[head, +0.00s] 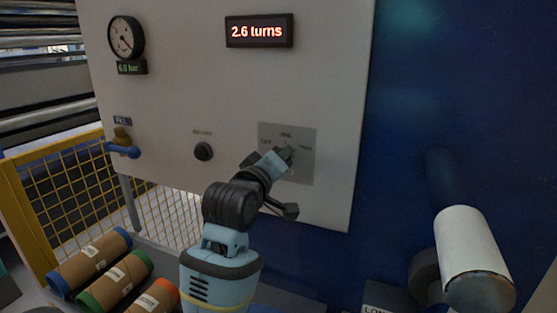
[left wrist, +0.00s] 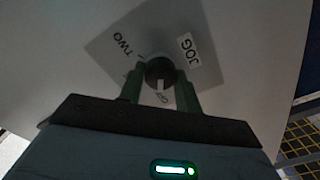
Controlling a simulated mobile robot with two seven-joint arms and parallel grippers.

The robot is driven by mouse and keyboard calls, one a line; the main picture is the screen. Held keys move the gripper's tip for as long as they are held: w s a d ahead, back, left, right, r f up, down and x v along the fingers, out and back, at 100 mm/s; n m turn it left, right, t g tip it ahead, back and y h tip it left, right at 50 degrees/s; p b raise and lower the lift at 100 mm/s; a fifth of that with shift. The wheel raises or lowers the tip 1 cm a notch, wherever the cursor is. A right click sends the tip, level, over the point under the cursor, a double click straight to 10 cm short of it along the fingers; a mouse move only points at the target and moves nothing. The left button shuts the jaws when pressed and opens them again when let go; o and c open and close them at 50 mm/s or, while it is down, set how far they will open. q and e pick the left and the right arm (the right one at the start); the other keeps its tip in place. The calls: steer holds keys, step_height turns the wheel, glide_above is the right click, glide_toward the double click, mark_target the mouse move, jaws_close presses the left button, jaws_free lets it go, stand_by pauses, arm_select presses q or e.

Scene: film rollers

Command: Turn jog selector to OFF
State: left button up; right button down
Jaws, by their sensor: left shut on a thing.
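The jog selector is a dark round knob (left wrist: 158,70) with a white mark, on a grey plate (head: 306,172) on the pale panel. The white mark points down toward OFF. My left gripper (left wrist: 159,88) is shut on the knob, with one green finger on each side. In the head view my left gripper (head: 287,156) hides most of the knob. My right gripper is not in view.
Several film rolls (head: 115,281) lie lower left. A white roller (head: 468,245) juts out at right.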

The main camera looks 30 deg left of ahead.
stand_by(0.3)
arm_select(q)
steer(key=o, duration=1)
steer(key=shift+c, duration=0.2)
steer(key=s, duration=0.8)
steer(key=shift+d, duration=0.2)
